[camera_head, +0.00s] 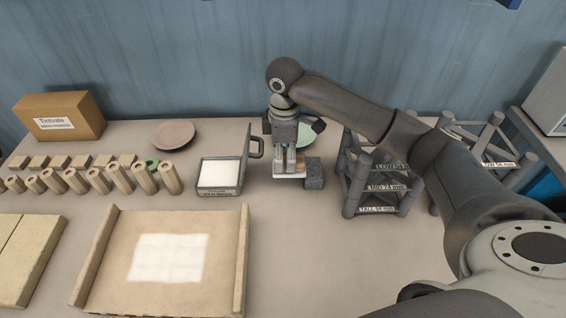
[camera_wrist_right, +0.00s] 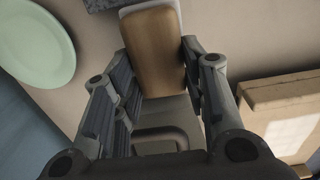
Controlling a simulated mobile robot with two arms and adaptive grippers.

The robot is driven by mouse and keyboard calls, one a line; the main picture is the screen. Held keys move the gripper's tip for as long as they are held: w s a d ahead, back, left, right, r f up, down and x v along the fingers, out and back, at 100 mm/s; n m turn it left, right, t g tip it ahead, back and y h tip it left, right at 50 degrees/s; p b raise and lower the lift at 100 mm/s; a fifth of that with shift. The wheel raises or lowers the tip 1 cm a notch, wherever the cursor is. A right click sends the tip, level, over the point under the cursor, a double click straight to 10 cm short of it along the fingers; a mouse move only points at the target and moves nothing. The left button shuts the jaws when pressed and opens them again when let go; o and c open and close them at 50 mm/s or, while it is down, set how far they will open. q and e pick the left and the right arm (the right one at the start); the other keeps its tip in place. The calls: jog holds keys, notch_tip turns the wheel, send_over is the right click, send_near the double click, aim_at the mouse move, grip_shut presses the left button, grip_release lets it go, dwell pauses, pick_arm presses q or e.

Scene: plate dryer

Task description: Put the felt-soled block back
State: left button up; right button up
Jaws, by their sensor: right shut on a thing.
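My right gripper (camera_head: 290,165) points down near the middle of the table, and its fingers also show in the wrist view (camera_wrist_right: 160,75). It is shut on a wooden block (camera_wrist_right: 155,50) with a white layer along its edge, which looks like the felt sole. In the head view the fingers mostly hide the block, and its white bottom (camera_head: 288,176) shows low, close to the table; I cannot tell whether it touches. A dark grey rough block (camera_head: 314,173) stands right beside it. My left gripper is not in view.
An open box (camera_head: 199,190) with a white pad and raised, handled lid stands left. A green plate (camera_head: 306,136) lies behind my gripper; dark racks (camera_head: 350,195) stand right. A wooden tray (camera_head: 100,255), several wooden pegs (camera_head: 122,178) and a pinkish plate (camera_head: 173,135) are left. The front middle is clear.

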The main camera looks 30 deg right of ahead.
jog(key=w+f, duration=0.1)
jog(key=f, duration=0.1)
jog(key=w+d+f, duration=0.1)
jog(key=w+f, duration=0.1)
notch_tip(320, 180, down, 2)
jog(key=shift+f+p, duration=0.1)
jog(key=shift+p, duration=0.45)
jog(key=shift+f, duration=0.35)
jog(key=shift+f, duration=0.1)
jog(key=o, duration=0.9)
notch_tip(320, 180, up, 12)
jog(key=shift+r+b, duration=0.15)
jog(key=shift+b, duration=0.6)
